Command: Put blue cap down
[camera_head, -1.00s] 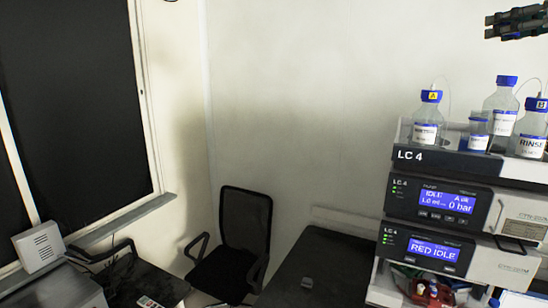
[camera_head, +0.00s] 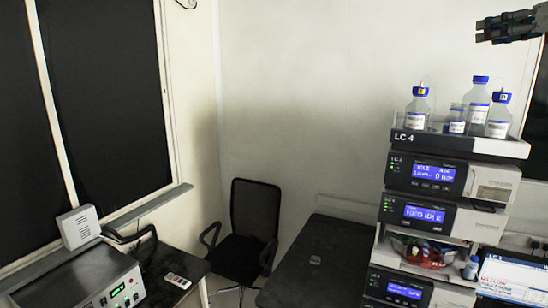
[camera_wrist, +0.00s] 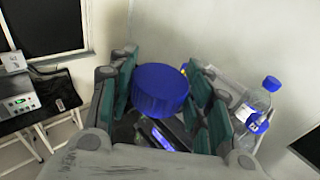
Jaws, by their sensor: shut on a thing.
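The blue cap (camera_wrist: 160,90) sits between the green-padded fingers of my gripper (camera_wrist: 165,95) in the wrist view, held up in the air. My gripper also shows at the top right of the head view (camera_head: 482,32), above and right of the LC 4 stack; the cap cannot be made out there. Bottles with blue caps stand in the tray on top of the stack: one at the left (camera_head: 416,108), a taller one at the back (camera_head: 477,100) and one at the right (camera_head: 498,117). A small blue-labelled vessel (camera_head: 456,121) stands among them.
The LC 4 stack (camera_head: 425,172) stands at the right with lit displays. A black chair (camera_head: 254,215) stands in the corner. A laptop (camera_head: 513,277) is at the lower right.

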